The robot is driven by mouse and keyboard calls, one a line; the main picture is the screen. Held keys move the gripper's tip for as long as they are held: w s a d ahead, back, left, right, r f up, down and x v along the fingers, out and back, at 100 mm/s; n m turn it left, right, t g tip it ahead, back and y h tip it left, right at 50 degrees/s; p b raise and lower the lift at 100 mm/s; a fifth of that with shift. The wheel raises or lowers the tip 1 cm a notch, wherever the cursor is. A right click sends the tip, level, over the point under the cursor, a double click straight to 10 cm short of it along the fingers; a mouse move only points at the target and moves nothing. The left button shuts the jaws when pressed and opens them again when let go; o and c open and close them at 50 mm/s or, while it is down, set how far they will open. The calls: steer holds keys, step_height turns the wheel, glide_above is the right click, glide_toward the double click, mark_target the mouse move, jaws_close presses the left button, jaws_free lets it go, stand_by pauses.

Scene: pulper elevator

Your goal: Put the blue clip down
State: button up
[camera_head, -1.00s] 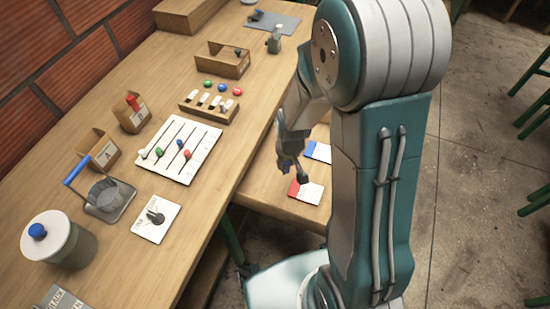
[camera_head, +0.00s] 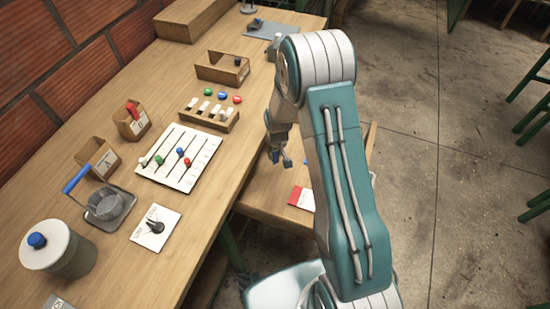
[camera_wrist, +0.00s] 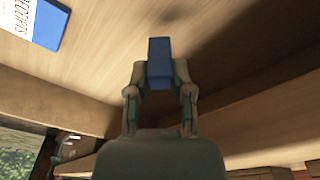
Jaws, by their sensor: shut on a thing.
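The blue clip (camera_wrist: 159,62) is between the two fingers of my gripper (camera_wrist: 160,88) in the wrist view. My gripper is shut on it, and the clip stands out past the fingertips. Pale wood lies beyond the clip; I cannot tell whether the clip touches it. In the head view my gripper (camera_head: 280,157) hangs over the lower wooden shelf (camera_head: 265,190), beside the edge of the main bench. The clip is too small there to make out clearly.
A red and white card (camera_head: 302,198) lies on the lower shelf. A blue and white card (camera_wrist: 35,20) shows in the wrist view. The main bench (camera_head: 120,265) holds a slider board (camera_head: 205,150), a lidded jar (camera_head: 70,260) and small wooden boxes.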

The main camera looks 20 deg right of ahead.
mark_target(275, 167)
steer(key=shift+w+f, duration=0.25)
steer(key=shift+f, duration=1.55)
steer(key=shift+f, duration=0.1)
steer(key=o, duration=0.7)
steer(key=shift+o, duration=0.2)
